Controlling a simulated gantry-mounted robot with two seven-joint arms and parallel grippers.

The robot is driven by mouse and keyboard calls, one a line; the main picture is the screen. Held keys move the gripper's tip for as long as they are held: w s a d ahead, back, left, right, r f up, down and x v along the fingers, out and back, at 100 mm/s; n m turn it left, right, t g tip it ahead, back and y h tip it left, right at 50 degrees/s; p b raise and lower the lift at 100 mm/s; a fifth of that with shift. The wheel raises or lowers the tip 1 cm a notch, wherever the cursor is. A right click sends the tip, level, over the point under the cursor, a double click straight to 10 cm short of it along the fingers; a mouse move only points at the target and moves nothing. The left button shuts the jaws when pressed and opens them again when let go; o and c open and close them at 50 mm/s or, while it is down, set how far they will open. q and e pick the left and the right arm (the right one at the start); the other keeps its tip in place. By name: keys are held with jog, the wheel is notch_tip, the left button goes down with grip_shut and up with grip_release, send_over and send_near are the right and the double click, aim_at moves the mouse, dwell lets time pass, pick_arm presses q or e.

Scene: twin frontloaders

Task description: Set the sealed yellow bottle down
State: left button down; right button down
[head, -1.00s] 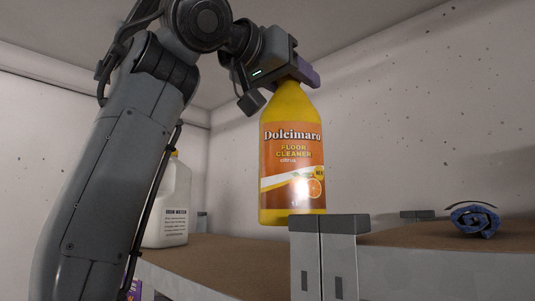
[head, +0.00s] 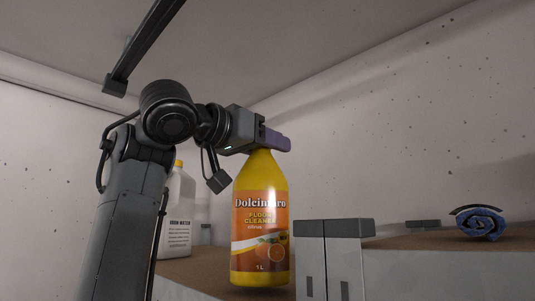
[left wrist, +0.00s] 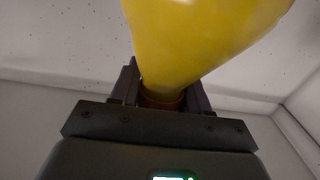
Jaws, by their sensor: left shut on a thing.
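The yellow bottle (head: 262,220) has an orange floor cleaner label and stands upright in the head view. My left gripper (head: 276,141) is shut on its top, which the gripper hides there. In the left wrist view the fingers (left wrist: 160,85) close around the neck, with the yellow body (left wrist: 200,35) and a bit of orange cap (left wrist: 162,103) visible. The bottle's base is at the brown shelf surface (head: 213,263); I cannot tell whether it touches. My right gripper is not in view.
A white jug (head: 179,215) with a yellow cap stands on the shelf left of the bottle, partly behind my arm. Grey posts (head: 335,262) with dark tops stand just right of the bottle. A rolled blue cloth (head: 481,225) lies on the right-hand surface (head: 430,239).

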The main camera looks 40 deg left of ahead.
pick_arm(q)
jog(key=shift+f, duration=0.4)
jog(key=shift+f, duration=0.15)
jog(key=c, duration=0.5)
grip_release()
jog(key=shift+c, duration=0.2)
jog(key=shift+s+b, duration=0.3)
jog(key=shift+b, duration=0.1)
jog(key=s+b, duration=0.7)
jog(key=s, duration=0.4)
jog(key=shift+s+a, duration=0.2)
jog(key=shift+a, duration=0.15)
